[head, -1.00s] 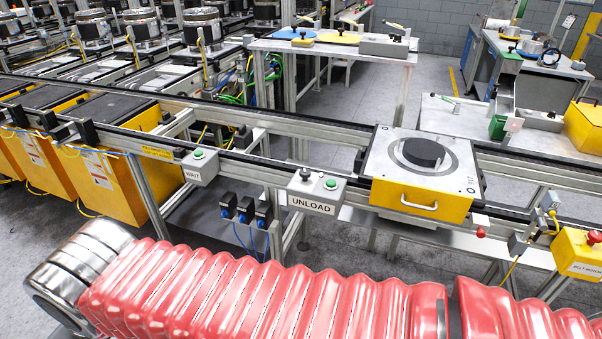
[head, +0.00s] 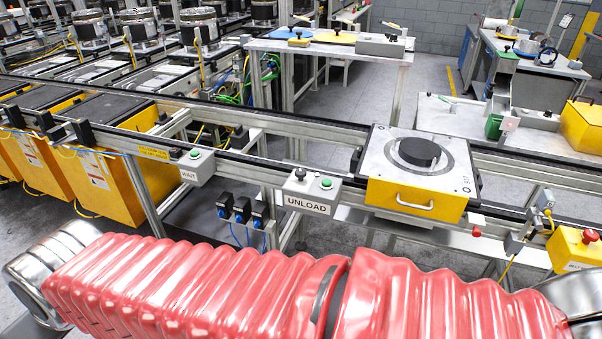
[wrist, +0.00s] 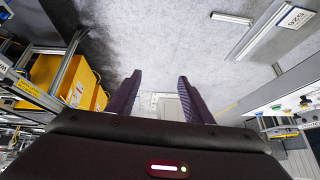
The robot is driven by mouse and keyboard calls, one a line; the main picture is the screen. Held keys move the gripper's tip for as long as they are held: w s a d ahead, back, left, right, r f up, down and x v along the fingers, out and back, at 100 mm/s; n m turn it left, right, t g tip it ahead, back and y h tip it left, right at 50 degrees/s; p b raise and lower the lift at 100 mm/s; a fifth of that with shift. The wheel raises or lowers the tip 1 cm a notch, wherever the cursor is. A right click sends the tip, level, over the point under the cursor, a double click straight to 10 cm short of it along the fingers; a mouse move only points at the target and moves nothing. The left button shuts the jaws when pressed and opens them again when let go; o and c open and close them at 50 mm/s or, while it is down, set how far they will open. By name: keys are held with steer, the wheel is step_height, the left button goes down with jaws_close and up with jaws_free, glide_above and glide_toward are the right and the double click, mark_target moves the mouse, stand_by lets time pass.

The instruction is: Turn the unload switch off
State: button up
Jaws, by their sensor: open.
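The unload switch box (head: 312,193) is a grey box labelled UNLOAD, fixed to the front rail of the conveyor in the head view. It carries a black selector knob (head: 300,174) and a green button (head: 326,183) on top. The knob's exact setting is too small to tell. My gripper (wrist: 158,92) shows only in the wrist view, with its two dark fingers apart and nothing between them. It points at grey floor and is apart from the switch box. My red-sleeved arm crosses the bottom of the head view, in front of the conveyor.
A yellow pallet (head: 415,190) with a black disc sits on the conveyor right of the switch box. A WAIT box (head: 197,167) is to the left. A yellow box with a red button (head: 575,248) is at the right. Blue-black valves (head: 241,210) hang below the rail.

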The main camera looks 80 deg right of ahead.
steer(key=w+d+f+m+t+h, duration=0.1)
steer(key=w+d+m+t+h, duration=0.3)
steer(key=w+d, duration=0.75)
steer(key=s+d+f+m+g+h, duration=0.1)
steer(key=d+f+m+g+h, duration=0.25)
steer(key=d, duration=0.85)
steer(key=s+d+f+m+h, duration=0.15)
steer(key=d+m+h, duration=0.35)
steer(key=d, duration=0.8)
steer(key=m+g+h, duration=0.5)
steer(key=m+g, duration=0.3)
steer(key=g, duration=0.6)
glide_toward(298, 175)
steer(key=a, duration=0.2)
steer(key=shift+w+d+r, duration=0.1)
steer(key=shift+w+r, duration=0.15)
steer(key=shift+w, duration=0.15)
steer(key=x, duration=1.3)
steer(key=shift+d+f, duration=0.25)
steer(key=shift+d, duration=0.15)
